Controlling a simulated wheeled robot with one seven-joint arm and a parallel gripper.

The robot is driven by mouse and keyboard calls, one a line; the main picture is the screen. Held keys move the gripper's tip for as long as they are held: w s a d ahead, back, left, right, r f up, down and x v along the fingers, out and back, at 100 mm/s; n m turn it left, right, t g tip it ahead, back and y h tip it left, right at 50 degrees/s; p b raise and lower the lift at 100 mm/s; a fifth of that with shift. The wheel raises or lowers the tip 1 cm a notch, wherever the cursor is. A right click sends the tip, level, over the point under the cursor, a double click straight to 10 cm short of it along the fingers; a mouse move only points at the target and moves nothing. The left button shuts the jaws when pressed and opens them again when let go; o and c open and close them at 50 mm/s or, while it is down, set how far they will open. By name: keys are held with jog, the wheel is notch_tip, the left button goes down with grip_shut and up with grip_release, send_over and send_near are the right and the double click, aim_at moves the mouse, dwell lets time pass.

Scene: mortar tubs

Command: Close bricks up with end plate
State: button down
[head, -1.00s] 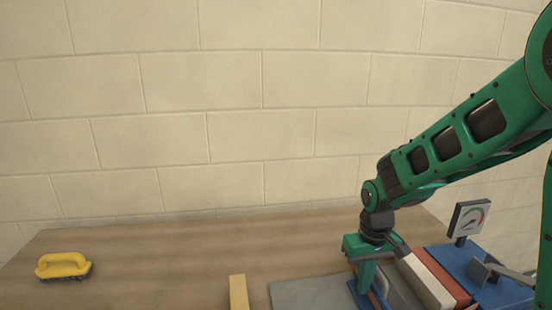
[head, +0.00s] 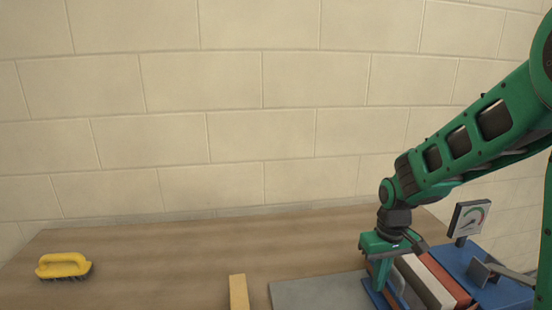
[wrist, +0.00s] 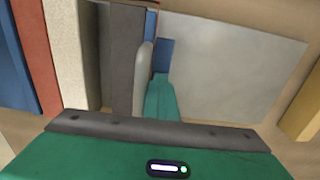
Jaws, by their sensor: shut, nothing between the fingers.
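My gripper (head: 380,284) is shut and empty, fingers pointing down at the left end of the brick row. It also shows in the wrist view (wrist: 160,98). The blue end plate (head: 372,296) stands beside the fingers, with a light grey rounded part (wrist: 143,75) between fingers and bricks. The row to its right holds a dark grey brick (wrist: 126,60), a cream brick (head: 427,284) and a red brick (head: 447,279), standing on edge. My gripper hides part of the plate; contact is unclear.
A grey slab (head: 315,293) lies left of the gripper, then a yellow bar (head: 238,291). A yellow brush (head: 64,266) is far left on the wooden table (head: 160,260).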

aim_at(392, 280)
jog(key=shift+w+d, duration=0.15)
jog(key=shift+d, duration=0.8)
jog(key=shift+w+d, duration=0.15)
jog(key=shift+d, duration=0.75)
notch_tip(392, 280, up, 10)
jog(key=a, duration=0.2)
jog(key=shift+s+a, duration=0.2)
jog(key=shift+a, duration=0.1)
jog(key=s+d+m, duration=0.4)
jog(key=s+d, duration=0.2)
jog(key=s, duration=0.6)
jog(key=s+d+m, duration=0.4)
jog(key=s+d, duration=0.3)
jog(key=s, duration=0.5)
jog(key=shift+s+d, duration=0.25)
jog(key=shift+s, duration=0.1)
jog(key=shift+f, duration=0.1)
